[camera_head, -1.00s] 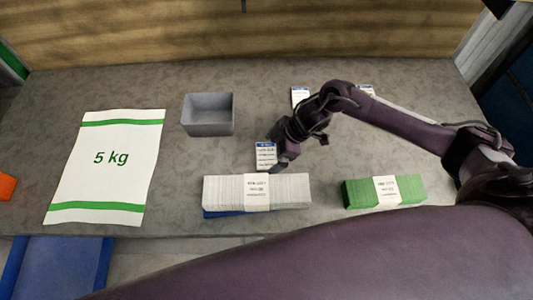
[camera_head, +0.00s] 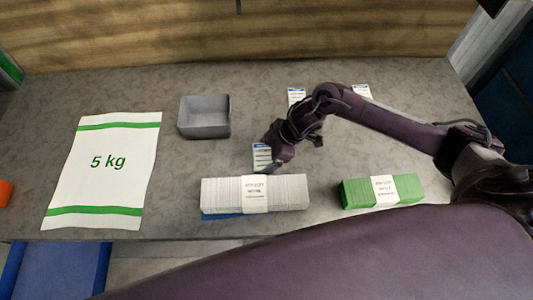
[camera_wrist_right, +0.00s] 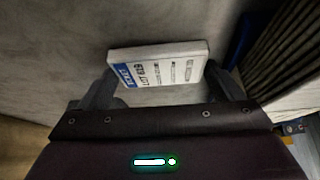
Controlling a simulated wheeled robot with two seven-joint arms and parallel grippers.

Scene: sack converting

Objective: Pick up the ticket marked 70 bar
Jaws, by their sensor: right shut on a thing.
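Three white tickets with blue headers show in the head view. One ticket (camera_head: 262,155) is at my right gripper, just behind the white banded bundle. The other two lie farther back, one ticket (camera_head: 296,96) in the middle and one ticket (camera_head: 362,91) to its right. My right gripper (camera_head: 270,163) is shut on the near ticket. In the right wrist view this ticket (camera_wrist_right: 158,62) sits between the two fingers (camera_wrist_right: 165,86), like a thin block. Its print is partly legible as a lot number; I cannot read a bar value on any ticket. My left gripper is not in view.
A grey open box (camera_head: 205,130) stands left of the gripper. A 5 kg sack (camera_head: 105,185) lies flat at the left. A white banded bundle (camera_head: 225,193) and a green banded bundle (camera_head: 408,190) lie along the front. The table middle between them is clear.

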